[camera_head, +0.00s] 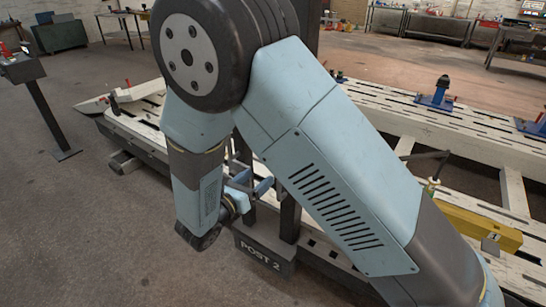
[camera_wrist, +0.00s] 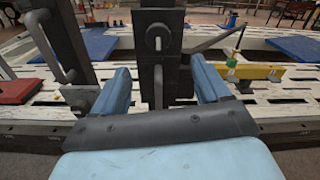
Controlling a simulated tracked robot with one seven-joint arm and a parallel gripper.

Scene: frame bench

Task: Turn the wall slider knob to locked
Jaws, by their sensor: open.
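A dark upright post (camera_wrist: 143,75) stands straight ahead in the wrist view. I take this for the slider knob, but I cannot read any locked mark. My gripper (camera_wrist: 164,84) is open, its two blue fingers spread wide below the knob, with nothing held between them. The knob is above and beyond the fingertips, apart from them. In the head view my gripper (camera_head: 250,187) is partly hidden by my arm, near the plate marked POST 2 (camera_head: 264,251); the knob is not visible there.
A slotted pale bench (camera_head: 440,121) runs behind the post. A yellow block (camera_wrist: 257,72) and a dark lever (camera_wrist: 217,39) are to the right. A dark bar handle (camera_wrist: 56,50) and a red block (camera_wrist: 18,91) are to the left. Open floor (camera_head: 80,215) lies at the left.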

